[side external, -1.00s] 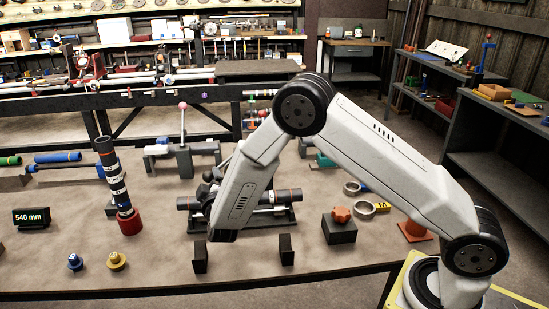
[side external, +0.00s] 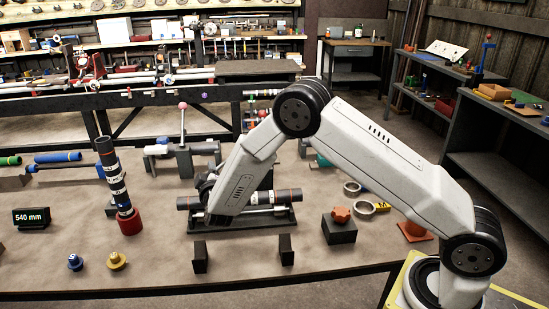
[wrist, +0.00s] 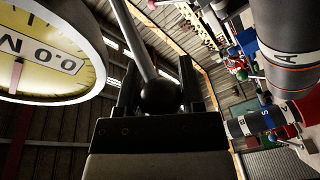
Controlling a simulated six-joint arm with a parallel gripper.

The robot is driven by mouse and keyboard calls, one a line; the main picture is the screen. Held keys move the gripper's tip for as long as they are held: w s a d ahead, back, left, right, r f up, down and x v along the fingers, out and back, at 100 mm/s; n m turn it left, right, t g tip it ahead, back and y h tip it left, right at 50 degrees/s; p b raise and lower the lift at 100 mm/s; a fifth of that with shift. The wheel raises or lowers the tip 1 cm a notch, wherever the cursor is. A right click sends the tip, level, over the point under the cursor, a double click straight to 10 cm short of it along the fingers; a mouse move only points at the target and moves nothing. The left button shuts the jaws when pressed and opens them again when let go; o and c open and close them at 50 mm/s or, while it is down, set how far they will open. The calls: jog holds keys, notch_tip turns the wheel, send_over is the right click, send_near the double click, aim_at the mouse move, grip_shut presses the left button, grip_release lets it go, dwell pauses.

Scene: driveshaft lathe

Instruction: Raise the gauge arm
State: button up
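In the wrist view my gripper (wrist: 160,85) points away from the camera, with a dark finger on each side. A dark ball (wrist: 160,98) at the end of a grey rod, seemingly the gauge arm (wrist: 134,40), fills the narrow gap between the fingers. The rod runs up and left from the ball. A round yellow dial gauge (wrist: 45,60) is close at the left, partly cut off by the frame. In the side view my forearm hides most of the gripper and this gauge, over the black fixture (side external: 262,222) that holds a dark banded shaft (side external: 286,195).
Another banded shaft stands upright in a red base (side external: 130,222). A 540 mm display (side external: 31,218), a blue knob (side external: 75,262) and a yellow knob (side external: 117,260) are at the left. A black block with an orange knob (side external: 341,214) is at the right.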

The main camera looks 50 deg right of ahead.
grip_shut()
jog(key=shift+r, duration=0.25)
jog(key=w+d+r+g+y, duration=0.2)
jog(key=w+d+r, duration=0.3)
jog(key=r, duration=0.5)
jog(key=shift+d+m+g+y, duration=0.25)
jog(key=shift+m+g+y, duration=0.15)
jog(key=shift+g, duration=0.5)
jog(key=shift+w+d+f+g+y, duration=0.15)
jog(key=shift+w+d+g+y, duration=0.3)
jog(key=shift+g, duration=0.25)
dwell(2.2)
jog(key=o, duration=0.9)
grip_release()
jog(key=shift+c, duration=0.2)
